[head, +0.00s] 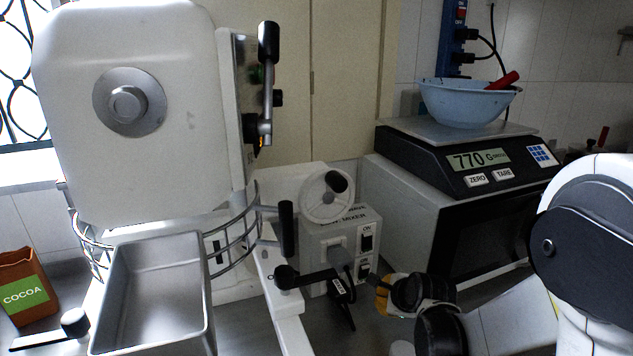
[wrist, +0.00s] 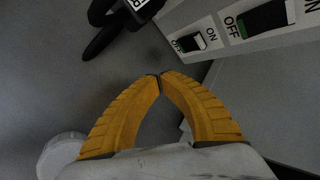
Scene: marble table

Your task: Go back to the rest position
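My gripper (head: 380,296) shows in the head view low and right of centre, beside the front of the mixer's control box (head: 318,262). In the wrist view my gripper (wrist: 159,78) has its two yellow fingers curved together with their tips meeting, and nothing shows between them. The box's ON/OFF switches (wrist: 190,42) lie above and to the right of the fingertips in that view, apart from them. A black lever-like part (wrist: 103,38) is at the upper left.
A metal pan (head: 155,285) stands in front of the large mixer (head: 185,110). A scale (head: 455,155) reading 770 holds a blue bowl (head: 465,103) at the right. A cocoa bag (head: 27,287) is at far left.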

